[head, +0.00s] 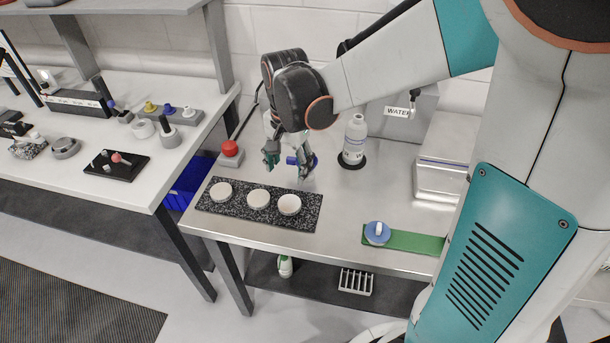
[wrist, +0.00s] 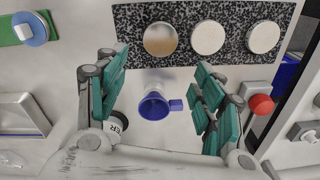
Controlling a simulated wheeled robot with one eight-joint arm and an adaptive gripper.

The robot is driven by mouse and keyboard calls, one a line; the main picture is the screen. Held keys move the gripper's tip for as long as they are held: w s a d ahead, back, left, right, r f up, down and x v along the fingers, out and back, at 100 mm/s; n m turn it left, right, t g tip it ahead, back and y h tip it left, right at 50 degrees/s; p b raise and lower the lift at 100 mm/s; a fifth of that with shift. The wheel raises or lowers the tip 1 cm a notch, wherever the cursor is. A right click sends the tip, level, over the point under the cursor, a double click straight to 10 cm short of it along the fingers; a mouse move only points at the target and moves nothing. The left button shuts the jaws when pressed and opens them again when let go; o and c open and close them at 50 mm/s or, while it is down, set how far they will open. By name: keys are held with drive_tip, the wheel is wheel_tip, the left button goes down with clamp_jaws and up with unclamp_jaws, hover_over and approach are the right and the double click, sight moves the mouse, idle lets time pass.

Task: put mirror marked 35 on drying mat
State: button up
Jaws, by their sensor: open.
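Three round discs, which look like the mirrors, sit in a row on a black speckled board (head: 240,210): a left disc (head: 220,192), a middle disc (head: 258,199) and a right disc (head: 289,204). No number is readable on any of them. In the wrist view the nearest disc (wrist: 160,39) has a brownish reflective face; the other two look pale. A green strip (head: 415,241), possibly the drying mat, lies at the table's right front. My gripper (head: 287,174) is open and empty above the table, behind the board. It also shows in the wrist view (wrist: 163,68).
A blue cup-like piece with a side tab (wrist: 153,106) stands below my open fingers. A blue round piece with a white handle (head: 377,233) sits on the green strip's left end. A white bottle (head: 354,140) and red button (head: 230,148) flank my gripper. Bare table lies between board and strip.

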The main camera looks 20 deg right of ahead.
drive_tip(key=s+r+n+t, duration=0.3)
drive_tip(key=s+r+n, duration=0.1)
drive_tip(key=s, duration=0.3)
drive_tip(key=s+d+r+n+t, duration=0.1)
drive_tip(key=s+r+n+t, duration=0.2)
drive_tip(key=s+r+n, duration=0.2)
drive_tip(key=shift+s+n+t, duration=0.4)
drive_tip(key=shift+s+n, duration=0.3)
drive_tip(key=shift+s, duration=0.9)
drive_tip(key=shift+f+b, duration=0.45)
drive_tip(key=shift+b, duration=0.05)
